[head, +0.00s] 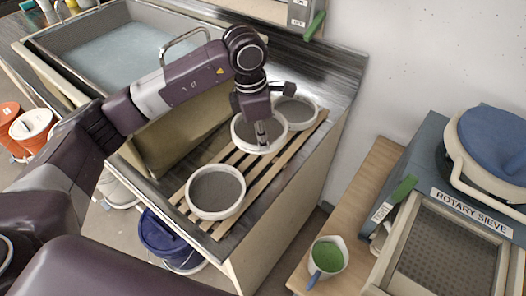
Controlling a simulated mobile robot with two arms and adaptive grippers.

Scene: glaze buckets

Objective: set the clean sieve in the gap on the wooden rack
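The wooden rack (262,178) lies on the metal drainboard beside the sink. A white-rimmed sieve with grey mesh (216,190) sits at its near end, and another sieve (297,112) sits at its far end. A third sieve (243,134) is between them, close to the far one. My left gripper (262,140) points down over this middle sieve, its fingers close together at the near rim, and looks shut on it. I cannot tell whether this sieve touches the slats. My gripper hides part of its mesh. My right gripper is out of view.
The sink (120,48) with its tap is at upper left. Buckets, including a blue one (165,238), stand on the floor below.

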